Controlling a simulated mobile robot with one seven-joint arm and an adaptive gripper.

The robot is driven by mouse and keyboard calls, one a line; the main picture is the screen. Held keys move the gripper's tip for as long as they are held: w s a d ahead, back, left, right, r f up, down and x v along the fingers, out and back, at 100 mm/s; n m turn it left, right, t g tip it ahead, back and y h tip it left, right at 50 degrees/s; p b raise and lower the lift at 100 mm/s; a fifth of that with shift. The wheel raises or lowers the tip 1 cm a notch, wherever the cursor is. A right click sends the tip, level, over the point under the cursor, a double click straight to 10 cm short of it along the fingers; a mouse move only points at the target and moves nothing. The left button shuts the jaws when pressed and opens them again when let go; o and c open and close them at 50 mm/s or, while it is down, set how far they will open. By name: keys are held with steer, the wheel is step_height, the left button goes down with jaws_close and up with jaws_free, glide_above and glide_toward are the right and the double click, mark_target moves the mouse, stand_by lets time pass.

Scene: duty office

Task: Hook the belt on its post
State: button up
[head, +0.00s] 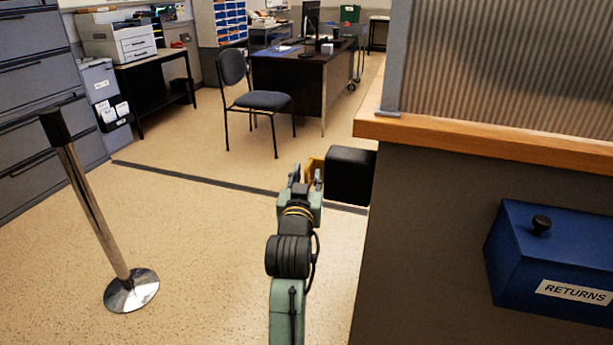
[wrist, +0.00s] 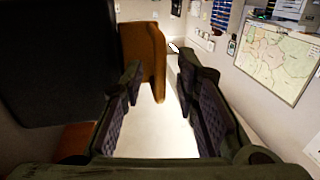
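The chrome post (head: 92,210) with a black top (head: 54,126) stands upright on a round base at the left of the head view. A black box (head: 350,176), which looks like the belt's housing, sits against the counter's left end. It fills the upper left of the wrist view (wrist: 55,50). An orange-yellow tab (head: 316,168), apparently the belt's end piece, sticks out beside the box; it also shows in the wrist view (wrist: 146,55). My gripper (head: 305,183) is at the tab. Its fingers (wrist: 160,78) are apart, with the tab near the left fingertip; contact cannot be told. No belt strap shows stretched out.
The counter (head: 480,134) with a blue returns box (head: 550,255) takes up the right. A chair (head: 262,100) and desk (head: 305,72) stand at the back; cabinets (head: 35,100) line the left. The floor (head: 200,225) between post and counter is clear, crossed by a dark strip (head: 200,177).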

steer(key=shift+c, duration=0.2)
jaws_close()
stand_by(0.7)
